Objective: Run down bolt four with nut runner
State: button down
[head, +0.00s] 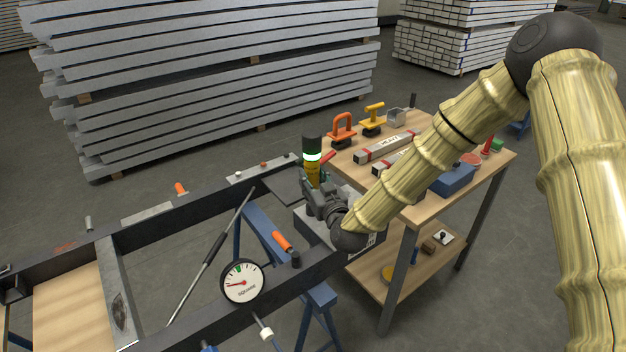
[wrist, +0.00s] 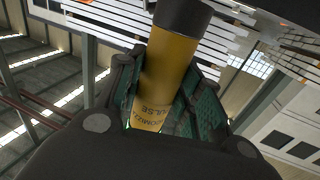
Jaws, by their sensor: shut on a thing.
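My gripper (head: 316,190) is shut on the nut runner (head: 313,173), a yellow tool with a dark top and a glowing green-white ring. The nut runner stands roughly upright near the right end of the dark frame (head: 190,208). In the wrist view, the yellow body of the nut runner (wrist: 165,75) sits between the green-padded fingers (wrist: 160,105). Its lower end and any bolt under it are hidden behind my gripper in the head view. Small bolt-like heads (head: 263,164) show on a grey plate at the frame's far corner. I cannot tell which is bolt four.
A wooden workbench (head: 440,200) stands right of the frame with orange and yellow handled tools, bars and a blue box (head: 452,180). A dial marked SQUARE (head: 242,283) sits on the front rail. An orange-handled tool (head: 282,241) lies near it. Blue trestles (head: 318,297) support the frame.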

aim_at(315, 166)
jog(key=shift+r+p, duration=1.25)
jog(key=shift+r, duration=1.3)
jog(key=shift+w+d, duration=0.1)
